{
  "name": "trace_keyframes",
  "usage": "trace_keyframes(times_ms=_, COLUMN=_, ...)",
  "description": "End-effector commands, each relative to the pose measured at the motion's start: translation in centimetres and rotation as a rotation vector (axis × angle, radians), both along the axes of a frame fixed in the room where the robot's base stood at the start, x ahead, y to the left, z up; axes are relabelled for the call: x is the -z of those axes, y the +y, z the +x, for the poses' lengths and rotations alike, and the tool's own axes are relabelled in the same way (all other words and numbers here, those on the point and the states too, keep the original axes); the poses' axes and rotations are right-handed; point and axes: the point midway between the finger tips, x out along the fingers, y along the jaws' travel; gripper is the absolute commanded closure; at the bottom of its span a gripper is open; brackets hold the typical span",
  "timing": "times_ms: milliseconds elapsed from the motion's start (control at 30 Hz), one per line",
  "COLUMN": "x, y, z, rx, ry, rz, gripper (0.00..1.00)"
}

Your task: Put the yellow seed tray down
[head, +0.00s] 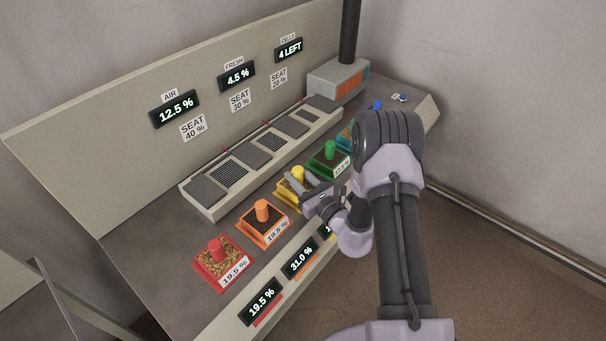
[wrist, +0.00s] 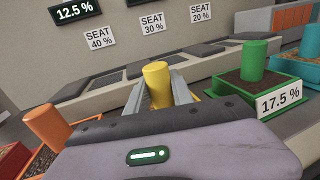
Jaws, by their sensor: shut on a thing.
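The yellow seed tray (head: 284,193) is in the row of trays on the bench, between the orange and green ones. Its upright yellow knob (wrist: 157,80) stands between the two grey fingers of my gripper (wrist: 158,92), which is shut on it. In the head view my gripper (head: 301,182) reaches in from the right and covers part of the tray. In the wrist view the gripper body hides most of the tray. I cannot tell whether the tray's underside touches the bench.
A red tray (head: 222,263) and an orange tray (head: 263,225) stand to the left; a green tray (head: 329,160) stands to the right, with a teal one (head: 345,137) beyond. Behind the row is a raised ledge (head: 223,205) with grey slatted panels. Displays line the bench's front.

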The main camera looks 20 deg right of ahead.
Motion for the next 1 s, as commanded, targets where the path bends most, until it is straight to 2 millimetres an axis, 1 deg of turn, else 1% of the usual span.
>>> trace_keyframes(times_ms=33, x=0.9, y=0.2, z=0.0, rx=0.003, ry=-0.001, rz=0.0, gripper=1.0)
trace_keyframes(times_ms=200, x=0.4, y=0.1, z=0.0, rx=0.004, ry=-0.002, rz=0.001, gripper=1.0)
trace_keyframes(times_ms=367, x=0.9, y=0.1, z=0.0, rx=0.004, ry=-0.002, rz=0.001, gripper=1.0)
trace_keyframes(times_ms=400, x=0.8, y=0.1, z=0.0, rx=0.004, ry=-0.002, rz=0.001, gripper=0.64)
trace_keyframes(times_ms=467, x=0.7, y=0.1, z=0.0, rx=0.004, ry=-0.002, rz=0.001, gripper=0.53)
trace_keyframes(times_ms=500, x=0.7, y=0.1, z=0.0, rx=0.004, ry=-0.002, rz=0.0, gripper=0.5)
trace_keyframes(times_ms=733, x=0.7, y=0.1, z=0.0, rx=0.004, ry=-0.002, rz=0.0, gripper=0.5)
trace_keyframes(times_ms=833, x=0.1, y=0.1, z=-0.1, rx=0.004, ry=-0.001, rz=0.0, gripper=0.5)
trace_keyframes(times_ms=933, x=0.4, y=-0.8, z=-2.1, rx=0.007, ry=0.003, rz=0.001, gripper=0.5)
trace_keyframes(times_ms=1000, x=0.4, y=-1.6, z=-4.1, rx=0.009, ry=0.003, rz=0.003, gripper=0.5)
